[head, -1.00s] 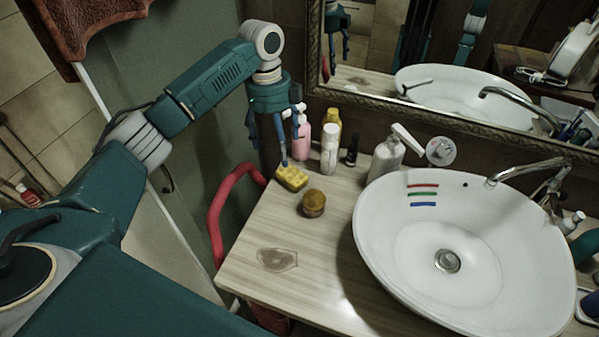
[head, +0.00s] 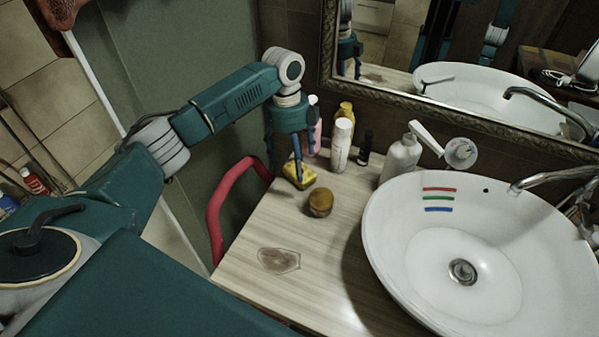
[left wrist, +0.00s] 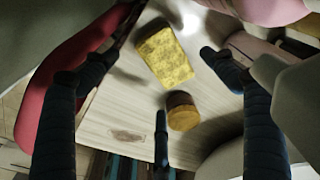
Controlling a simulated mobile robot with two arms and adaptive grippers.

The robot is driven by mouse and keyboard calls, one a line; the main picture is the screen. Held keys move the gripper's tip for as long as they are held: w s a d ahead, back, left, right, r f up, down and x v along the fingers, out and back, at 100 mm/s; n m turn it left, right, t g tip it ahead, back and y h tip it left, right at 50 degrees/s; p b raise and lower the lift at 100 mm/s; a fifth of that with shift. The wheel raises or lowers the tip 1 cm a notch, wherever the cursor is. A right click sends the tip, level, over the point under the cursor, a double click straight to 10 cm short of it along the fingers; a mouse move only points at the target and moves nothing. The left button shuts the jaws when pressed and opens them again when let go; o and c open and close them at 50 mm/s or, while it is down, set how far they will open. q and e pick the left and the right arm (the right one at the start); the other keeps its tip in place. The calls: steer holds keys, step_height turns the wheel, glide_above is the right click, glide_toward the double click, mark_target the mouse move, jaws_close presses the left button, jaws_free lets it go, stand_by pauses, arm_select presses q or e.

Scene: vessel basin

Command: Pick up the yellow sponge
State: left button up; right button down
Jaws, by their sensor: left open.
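The yellow sponge (head: 301,176) lies on the wooden countertop (head: 245,262) near its back left corner, behind a small amber jar (head: 320,202). My left gripper (head: 290,178) is over the sponge from above, its fingers pointing down and partly covering it. In the left wrist view the sponge (left wrist: 165,57) lies between and beyond the spread fingers of the left gripper (left wrist: 150,80), with a visible gap on each side. The left gripper is open and holds nothing. The right gripper is not in view.
A pink bottle (head: 314,130), a white bottle (head: 341,146), a yellow bottle (head: 346,110) and a small dark bottle (head: 365,150) stand behind the sponge. A white pump bottle (head: 400,160) and the basin (head: 400,235) are to the right. A red rail (head: 214,215) runs along the left.

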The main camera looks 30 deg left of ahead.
arm_select(q)
steer(key=shift+d+f+p, duration=0.15)
steer(key=shift+f+p, duration=0.1)
steer(key=shift+f, duration=1.05)
steer(key=shift+d+f+p, duration=0.15)
steer(key=shift+f+p, duration=0.1)
steer(key=shift+f, duration=1.05)
steer(key=c, duration=0.9)
